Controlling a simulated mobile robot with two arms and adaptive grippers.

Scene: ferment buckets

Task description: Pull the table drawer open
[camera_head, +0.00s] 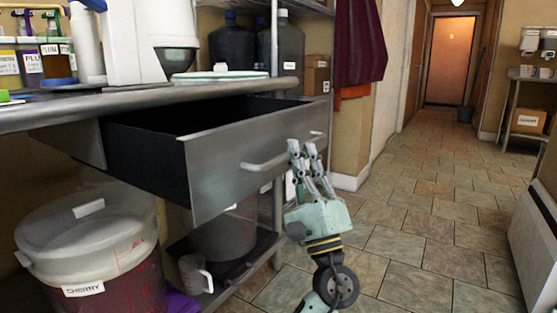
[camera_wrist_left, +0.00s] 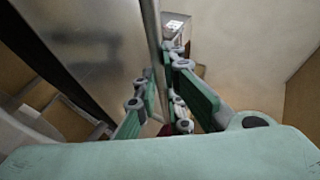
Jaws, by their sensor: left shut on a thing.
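The grey metal table drawer (camera_head: 232,158) stands well out from under the table (camera_head: 150,97), with its dark inside showing. Its bar handle (camera_head: 263,163) runs across the front panel. My left gripper (camera_head: 305,150) is shut on the handle near its right end. In the left wrist view, the fingers of my left gripper (camera_wrist_left: 165,100) close around the handle (camera_wrist_left: 152,30), with the drawer front (camera_wrist_left: 85,45) beside it. The fingertips partly hide the bar. My right gripper is not in view.
A lidded bucket labelled CHERRY (camera_head: 90,245) stands below the drawer at left. A plastic jug (camera_head: 195,274) sits on the lower shelf. Bottles and a white machine stand on the table. The tiled floor (camera_head: 430,210) to the right is clear, with a white unit (camera_head: 535,235) at the right edge.

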